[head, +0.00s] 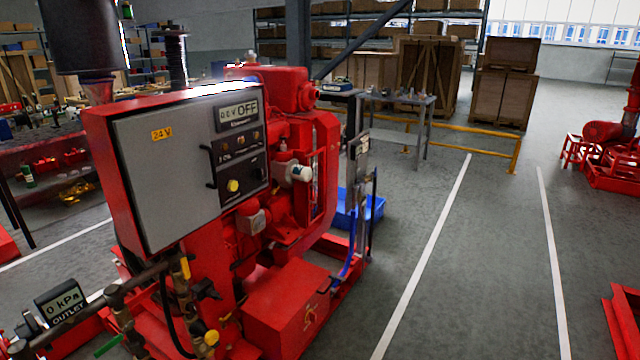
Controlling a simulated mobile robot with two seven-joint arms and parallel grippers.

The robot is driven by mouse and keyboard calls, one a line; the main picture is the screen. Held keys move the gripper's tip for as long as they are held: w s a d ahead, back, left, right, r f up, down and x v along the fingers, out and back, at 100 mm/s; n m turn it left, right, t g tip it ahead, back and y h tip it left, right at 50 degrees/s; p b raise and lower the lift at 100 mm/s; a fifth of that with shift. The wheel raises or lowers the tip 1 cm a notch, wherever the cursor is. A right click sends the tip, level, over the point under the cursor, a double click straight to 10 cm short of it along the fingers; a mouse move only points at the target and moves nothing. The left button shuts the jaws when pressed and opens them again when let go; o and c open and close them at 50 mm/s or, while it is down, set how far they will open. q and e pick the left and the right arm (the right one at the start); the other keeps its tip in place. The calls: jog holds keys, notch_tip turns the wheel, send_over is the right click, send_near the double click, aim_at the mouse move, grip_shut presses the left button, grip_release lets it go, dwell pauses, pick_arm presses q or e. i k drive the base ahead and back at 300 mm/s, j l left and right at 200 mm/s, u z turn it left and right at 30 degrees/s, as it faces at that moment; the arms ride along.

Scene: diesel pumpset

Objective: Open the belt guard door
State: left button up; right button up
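The red diesel pumpset (265,225) stands left of centre in the head view, with a grey control panel (170,175) on its near side. I cannot tell for sure which part is the belt guard door. A low red box (285,305) with a small pictogram on its front sits at the pumpset's lower front and looks closed. A tall red rounded housing (328,165) stands behind the panel, at the engine's right end. Neither of my grippers is in view.
Pipes with yellow-handled valves (211,338) and an outlet gauge (60,302) are at the lower left. A blue bin (368,208) lies behind the pumpset. A yellow rail (470,130) and wooden crates (503,85) stand further back.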

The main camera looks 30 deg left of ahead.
aim_at(313, 155)
jog(key=i+j, duration=0.2)
jog(key=i, duration=0.3)
jog(key=i+j, duration=0.15)
jog(key=i, duration=0.3)
jog(key=i+j, duration=0.2)
jog(key=i, duration=0.3)
jog(key=j+u, duration=0.05)
